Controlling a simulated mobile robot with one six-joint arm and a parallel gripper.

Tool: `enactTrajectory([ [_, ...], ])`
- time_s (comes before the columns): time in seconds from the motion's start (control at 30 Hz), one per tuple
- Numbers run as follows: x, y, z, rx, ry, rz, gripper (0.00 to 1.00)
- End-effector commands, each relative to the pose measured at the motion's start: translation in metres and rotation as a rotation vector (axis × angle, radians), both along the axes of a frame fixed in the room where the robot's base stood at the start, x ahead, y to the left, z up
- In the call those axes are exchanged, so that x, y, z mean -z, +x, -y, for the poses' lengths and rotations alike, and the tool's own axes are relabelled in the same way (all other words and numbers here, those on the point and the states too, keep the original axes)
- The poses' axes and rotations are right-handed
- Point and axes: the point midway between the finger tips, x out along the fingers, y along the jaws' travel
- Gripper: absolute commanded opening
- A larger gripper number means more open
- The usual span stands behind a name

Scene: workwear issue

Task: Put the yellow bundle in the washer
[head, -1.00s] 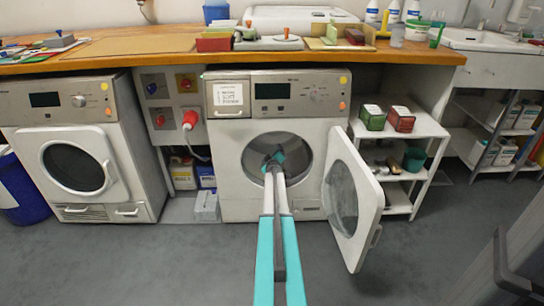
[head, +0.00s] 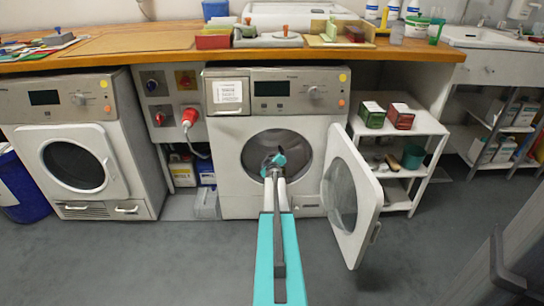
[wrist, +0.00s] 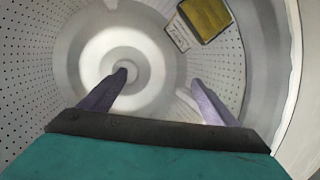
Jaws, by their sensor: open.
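The washer (head: 231,130) stands under the counter with its round door (head: 347,195) swung open to the right. My gripper (wrist: 158,80) is open and empty, with its two dark fingers apart inside the perforated drum (wrist: 40,60). A yellow block (wrist: 207,17), which looks like the yellow bundle, lies against the drum wall at the upper right of the wrist view, clear of both fingers. A pale printed tag (wrist: 178,33) is beside it. In the head view my arm covers part of the drum opening, and I cannot make out the bundle there.
The open door is close to the right of my arm. A white shelf unit (head: 425,128) with red and green boxes stands behind it. A second machine (head: 80,150) with its door shut is at the left. The grey floor (head: 150,265) in front is clear.

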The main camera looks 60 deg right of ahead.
Motion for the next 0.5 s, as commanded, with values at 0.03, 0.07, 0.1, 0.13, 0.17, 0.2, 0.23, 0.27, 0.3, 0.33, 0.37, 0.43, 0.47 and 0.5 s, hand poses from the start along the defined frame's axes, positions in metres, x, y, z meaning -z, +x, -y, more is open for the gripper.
enactTrajectory([
  [0.03, -0.003, -0.004, -0.006, 0.000, 0.000, 0.000, 0.83],
  [0.07, -0.004, -0.006, -0.008, 0.000, 0.000, 0.000, 0.83],
  [0.1, -0.005, -0.008, -0.011, 0.000, -0.001, -0.001, 0.83],
  [0.13, -0.006, -0.010, -0.013, 0.000, -0.001, -0.001, 0.83],
  [0.17, -0.006, -0.011, -0.015, 0.000, -0.001, -0.001, 0.83],
  [0.2, -0.008, -0.013, -0.018, -0.001, -0.001, -0.002, 0.83],
  [0.23, -0.008, -0.015, -0.021, -0.001, -0.001, -0.002, 0.83],
  [0.27, -0.009, -0.016, -0.023, -0.001, -0.001, -0.002, 0.83],
  [0.3, -0.010, -0.018, -0.026, 0.000, -0.001, -0.001, 0.83],
  [0.33, -0.011, -0.020, -0.028, 0.000, -0.001, -0.001, 0.83],
  [0.37, -0.012, -0.021, -0.030, 0.000, -0.001, -0.001, 0.83],
  [0.43, -0.014, -0.025, -0.035, 0.000, 0.000, 0.000, 0.83],
  [0.47, -0.015, -0.026, -0.036, 0.000, 0.000, 0.000, 0.83],
  [0.5, -0.015, -0.028, -0.039, 0.000, 0.000, 0.000, 0.83],
])
